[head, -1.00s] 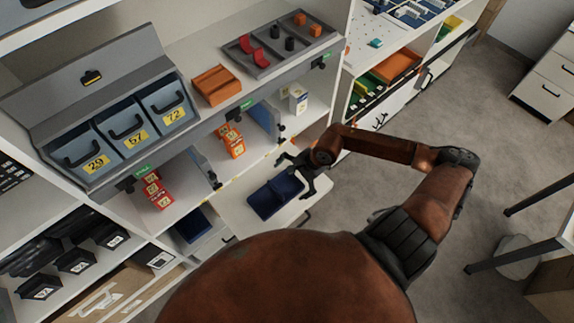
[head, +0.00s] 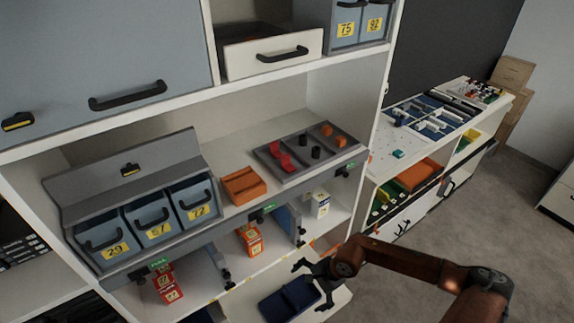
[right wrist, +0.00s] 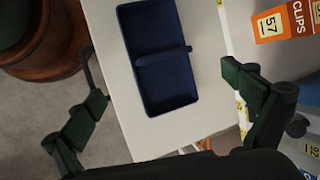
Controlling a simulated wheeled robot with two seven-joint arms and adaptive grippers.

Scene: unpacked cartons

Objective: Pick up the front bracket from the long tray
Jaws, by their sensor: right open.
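The long grey tray (head: 300,176) lies on the upper shelf and is split into sections. Two red curved brackets sit in its left section: the front bracket (head: 287,162) is nearer me, the rear bracket (head: 276,145) just behind it. My right gripper (head: 311,285) is open and empty, low in front of the shelf unit, below and apart from the long tray. In the right wrist view its fingers (right wrist: 167,106) are spread wide over a white surface with a blue two-part tray. My left gripper is not in view.
Black cylinders (head: 316,152) and orange cubes (head: 340,142) share the long tray. An orange bin (head: 243,186) and grey-blue numbered bins (head: 153,223) stand left. The blue tray (head: 290,300) lies below my right gripper. Cartons (head: 250,240) stand on the lower shelf.

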